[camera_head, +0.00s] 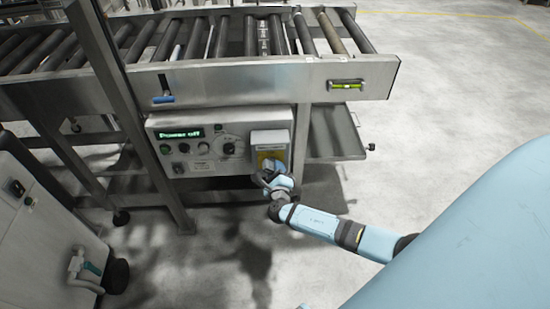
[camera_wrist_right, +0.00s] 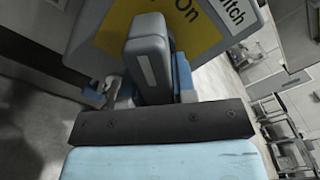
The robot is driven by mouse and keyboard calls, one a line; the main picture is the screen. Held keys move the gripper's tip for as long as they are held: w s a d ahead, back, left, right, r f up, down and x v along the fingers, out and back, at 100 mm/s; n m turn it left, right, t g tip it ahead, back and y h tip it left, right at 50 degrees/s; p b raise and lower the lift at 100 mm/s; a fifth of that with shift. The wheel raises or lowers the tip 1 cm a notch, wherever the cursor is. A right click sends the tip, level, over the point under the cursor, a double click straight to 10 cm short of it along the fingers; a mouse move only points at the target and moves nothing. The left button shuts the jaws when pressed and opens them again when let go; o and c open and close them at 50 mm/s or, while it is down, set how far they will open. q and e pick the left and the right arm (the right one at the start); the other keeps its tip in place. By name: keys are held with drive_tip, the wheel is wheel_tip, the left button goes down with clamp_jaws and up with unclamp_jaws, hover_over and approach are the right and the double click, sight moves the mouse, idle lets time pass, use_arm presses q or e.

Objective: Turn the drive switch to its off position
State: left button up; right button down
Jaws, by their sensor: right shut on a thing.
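The drive switch box (camera_head: 271,138) is grey with a yellow label plate and sits at the right end of the control panel. My right gripper (camera_head: 271,173) is at the lower part of this box, shut on the switch handle. My left gripper is not in view.
The control panel (camera_head: 203,170) has several knobs and a green display (camera_head: 182,134) reading "Power off". A roller conveyor (camera_head: 240,85) runs above it. A white cabinet (camera_head: 40,235) stands at the lower left. The floor (camera_head: 455,100) at the right is clear.

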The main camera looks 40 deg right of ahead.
drive_tip(key=n+p, duration=0.2)
drive_tip(key=r+n+p, duration=0.1)
drive_tip(key=p, duration=0.1)
drive_tip(key=shift+d+r+n, duration=0.15)
drive_tip(key=shift+n, duration=0.25)
drive_tip(key=shift+n+p, duration=0.7)
drive_tip(key=shift+p, duration=0.1)
drive_tip(key=shift+d+n+p, duration=0.1)
drive_tip(key=shift+n+p, duration=0.7)
drive_tip(key=shift+n, duration=0.2)
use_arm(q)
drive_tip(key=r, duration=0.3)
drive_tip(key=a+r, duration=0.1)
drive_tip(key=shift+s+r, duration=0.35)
use_arm(e)
drive_tip(key=shift+r, duration=0.1)
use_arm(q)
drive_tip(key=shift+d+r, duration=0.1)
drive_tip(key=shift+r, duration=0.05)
use_arm(e)
drive_tip(key=c, duration=0.9)
unclamp_jaws()
drive_tip(key=shift+s, duration=0.2)
